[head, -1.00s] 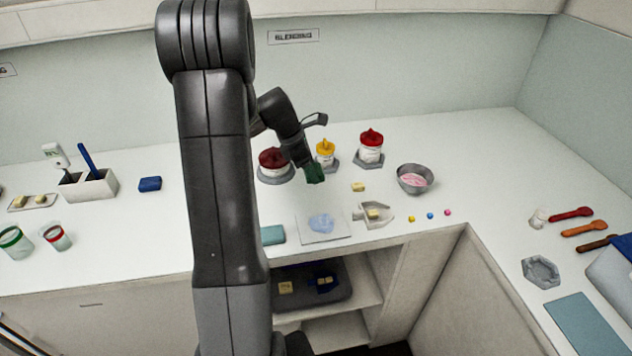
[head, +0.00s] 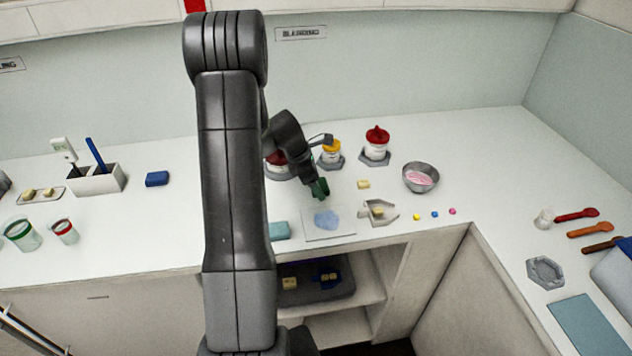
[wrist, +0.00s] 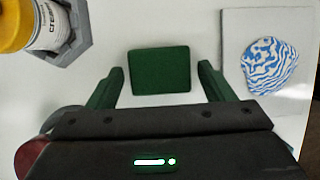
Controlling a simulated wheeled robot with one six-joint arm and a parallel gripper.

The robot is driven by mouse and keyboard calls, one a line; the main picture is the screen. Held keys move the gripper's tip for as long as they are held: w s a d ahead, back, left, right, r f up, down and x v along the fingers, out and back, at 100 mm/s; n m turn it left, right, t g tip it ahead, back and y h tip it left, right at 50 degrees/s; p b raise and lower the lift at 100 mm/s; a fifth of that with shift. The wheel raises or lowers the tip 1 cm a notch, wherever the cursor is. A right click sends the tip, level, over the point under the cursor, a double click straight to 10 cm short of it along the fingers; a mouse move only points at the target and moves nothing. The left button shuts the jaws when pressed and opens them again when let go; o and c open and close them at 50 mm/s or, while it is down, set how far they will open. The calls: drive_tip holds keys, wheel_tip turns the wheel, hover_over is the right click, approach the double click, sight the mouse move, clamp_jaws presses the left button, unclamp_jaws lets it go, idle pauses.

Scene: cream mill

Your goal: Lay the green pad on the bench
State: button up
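The green pad (wrist: 160,70) lies flat on the white bench in the wrist view, between the two green fingers of my gripper (wrist: 160,78). A gap shows between the pad and each finger, so my gripper is open and not holding it. In the head view my gripper (head: 319,188) is low over the bench (head: 440,215), behind the white board. There I cannot tell the pad apart from the green fingers.
A white board (head: 345,230) with a blue-and-white marbled lump (head: 326,220) lies in front. A yellow-topped jar (head: 331,147) in a grey holder stands close behind. A scoop (head: 378,220) and a bowl of pink cream (head: 420,183) are to the right.

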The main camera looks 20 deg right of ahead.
drive_tip(key=shift+r, duration=0.15)
drive_tip(key=b+v, duration=0.1)
drive_tip(key=v, duration=1.1)
